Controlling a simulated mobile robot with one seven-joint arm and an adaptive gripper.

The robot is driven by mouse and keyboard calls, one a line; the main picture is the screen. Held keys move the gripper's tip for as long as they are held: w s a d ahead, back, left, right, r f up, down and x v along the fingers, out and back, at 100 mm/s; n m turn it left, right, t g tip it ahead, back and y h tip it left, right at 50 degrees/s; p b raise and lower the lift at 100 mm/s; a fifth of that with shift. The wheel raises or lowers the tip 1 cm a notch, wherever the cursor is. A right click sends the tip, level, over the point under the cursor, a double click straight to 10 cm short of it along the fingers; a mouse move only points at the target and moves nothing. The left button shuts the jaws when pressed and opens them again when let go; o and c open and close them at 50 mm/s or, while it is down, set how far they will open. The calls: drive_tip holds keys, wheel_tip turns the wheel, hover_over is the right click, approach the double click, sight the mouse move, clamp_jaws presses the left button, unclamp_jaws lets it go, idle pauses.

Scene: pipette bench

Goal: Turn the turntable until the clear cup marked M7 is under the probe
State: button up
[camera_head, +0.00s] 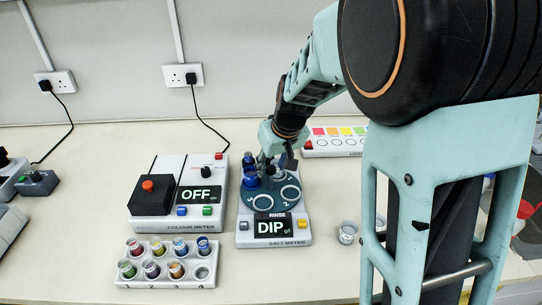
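The turntable (272,197) is a dark teal disc with white ring marks, on top of the white salt meter (245,239). The meter's display (272,228) reads RINSE and DIP. My gripper (268,167) points down over the back part of the turntable; its fingers are small, and I cannot tell whether they are open or shut or touch anything. Blue parts (251,180) stand at the turntable's left edge, beside my gripper. I cannot make out the probe clearly among the dark shapes there. No M7 mark is readable. Two small clear cups stand right of the meter, one in plain view (347,233).
The colour meter (175,222), reading OFF, stands to the left. A white rack (165,275) of several coloured vials is in front of it. A strip with coloured squares (334,140) lies behind right.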

clamp_jaws()
idle(0.3)
drive_tip(key=shift+w+f+b, duration=0.1)
drive_tip(key=shift+f+b, duration=0.05)
drive_tip(key=shift+b, duration=0.2)
drive_tip(key=shift+d+f+b, duration=0.1)
drive_tip(key=shift+b, duration=0.4)
drive_tip(key=shift+f+n+y+b, duration=0.1)
drive_tip(key=shift+n+y+b, duration=0.2)
drive_tip(key=shift+n+b, duration=0.7)
drive_tip(key=shift+w+d+n+b, duration=0.1)
drive_tip(key=shift+n+b, duration=0.4)
drive_tip(key=shift+b, duration=0.6)
drive_tip(key=shift+r+n+g+y+b, duration=0.3)
drive_tip(key=shift+n+g+y+b, duration=0.1)
drive_tip(key=shift+n, duration=0.3)
